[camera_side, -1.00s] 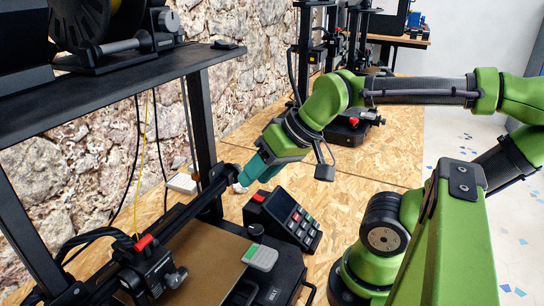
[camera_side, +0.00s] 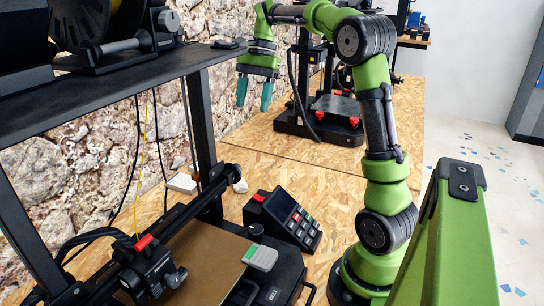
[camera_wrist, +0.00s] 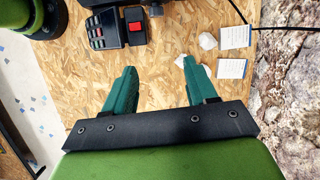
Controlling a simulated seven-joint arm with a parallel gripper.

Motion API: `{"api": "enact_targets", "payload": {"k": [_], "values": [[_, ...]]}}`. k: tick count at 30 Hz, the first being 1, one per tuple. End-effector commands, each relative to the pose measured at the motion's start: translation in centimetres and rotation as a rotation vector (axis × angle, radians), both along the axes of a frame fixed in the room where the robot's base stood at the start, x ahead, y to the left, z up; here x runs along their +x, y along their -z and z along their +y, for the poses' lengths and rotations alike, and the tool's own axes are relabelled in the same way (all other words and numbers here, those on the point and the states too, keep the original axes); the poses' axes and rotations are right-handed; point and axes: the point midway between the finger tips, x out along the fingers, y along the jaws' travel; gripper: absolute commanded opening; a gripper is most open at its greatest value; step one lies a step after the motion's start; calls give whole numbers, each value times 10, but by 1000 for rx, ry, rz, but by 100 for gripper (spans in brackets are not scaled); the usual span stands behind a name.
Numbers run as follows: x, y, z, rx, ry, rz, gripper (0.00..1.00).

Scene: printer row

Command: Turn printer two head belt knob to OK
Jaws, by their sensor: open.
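My gripper (camera_side: 254,96) is raised above the board table in the side view, its two teal fingers apart and pointing down, with nothing between them. In the wrist view my gripper (camera_wrist: 158,68) is also open over bare board. The near printer, with a brown bed (camera_side: 205,262) and a dark crossbeam (camera_side: 185,215), fills the lower left of the side view. A second printer (camera_side: 335,110), with red knobs under its bed, stands behind. I cannot make out a head belt knob or an OK mark on either, nor which is printer two. My gripper touches neither printer.
A keypad box (camera_side: 285,213) with a screen and a red switch (camera_wrist: 136,26) sits beside the near printer. White cards (camera_wrist: 235,37) and small white lumps (camera_wrist: 207,41) lie near the stone wall (camera_side: 45,180). A dark shelf (camera_side: 120,80) overhangs the near printer.

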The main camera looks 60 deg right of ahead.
Motion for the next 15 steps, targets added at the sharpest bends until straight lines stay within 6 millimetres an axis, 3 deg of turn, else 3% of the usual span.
{"api": "enact_targets", "payload": {"k": [3, 7, 11, 15], "values": [[0, -18, 9, 44, 56, 21, 57], [-3, -16, 17, 74, 77, 44, 57], [-3, -2, 23, 76, 76, 44, 57], [-2, 23, 35, 77, 73, 45, 57]]}}
